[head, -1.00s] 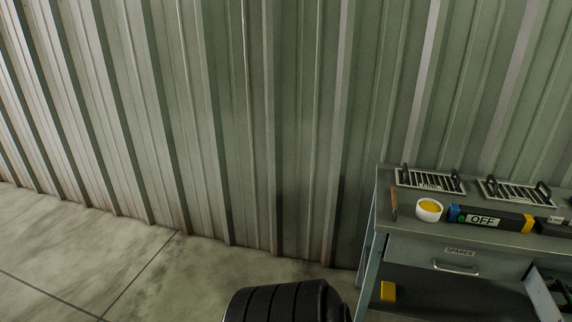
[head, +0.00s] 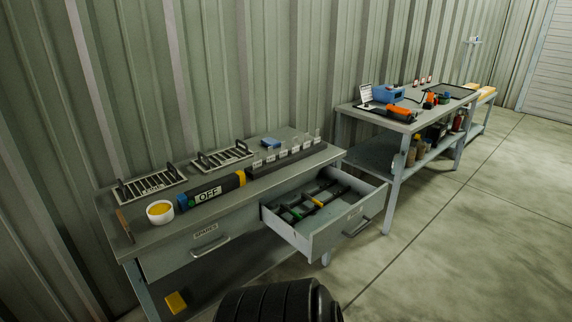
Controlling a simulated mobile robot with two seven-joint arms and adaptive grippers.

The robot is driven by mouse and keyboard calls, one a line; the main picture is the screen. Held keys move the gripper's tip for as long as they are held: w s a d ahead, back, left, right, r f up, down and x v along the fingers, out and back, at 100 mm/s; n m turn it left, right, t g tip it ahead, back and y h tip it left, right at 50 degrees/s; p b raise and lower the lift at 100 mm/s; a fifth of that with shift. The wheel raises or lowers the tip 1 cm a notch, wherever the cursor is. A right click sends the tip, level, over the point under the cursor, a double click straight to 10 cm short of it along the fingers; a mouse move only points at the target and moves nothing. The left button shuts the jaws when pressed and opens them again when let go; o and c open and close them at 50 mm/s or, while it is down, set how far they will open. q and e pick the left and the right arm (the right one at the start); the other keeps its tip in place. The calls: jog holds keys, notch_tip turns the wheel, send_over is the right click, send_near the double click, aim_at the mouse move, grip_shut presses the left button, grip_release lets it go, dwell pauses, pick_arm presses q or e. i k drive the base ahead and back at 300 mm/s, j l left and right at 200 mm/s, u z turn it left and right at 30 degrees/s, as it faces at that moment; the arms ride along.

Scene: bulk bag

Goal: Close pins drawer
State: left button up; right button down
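A grey drawer (head: 318,238) hangs open at the right end of the near workbench (head: 240,207). It has a bar handle (head: 357,228) and a small label on its front, too small to read for certain. Inside it lie several dark tools or parts, one with a yellow part, on a greenish bottom. To its left, a drawer labelled SPARES (head: 190,250) is shut, with its own bar handle (head: 210,246). Neither of my grippers shows in the head view.
On the benchtop are wire racks (head: 222,156), a white bowl with yellow contents (head: 160,211), an OFF-marked bar (head: 208,192) and a labelled dark rack (head: 285,158). A second bench (head: 400,120) stands behind to the right. Floor (head: 450,235) in front of the open drawer is clear.

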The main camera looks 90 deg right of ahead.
aim_at(349, 201)
jog(key=z, duration=3.3)
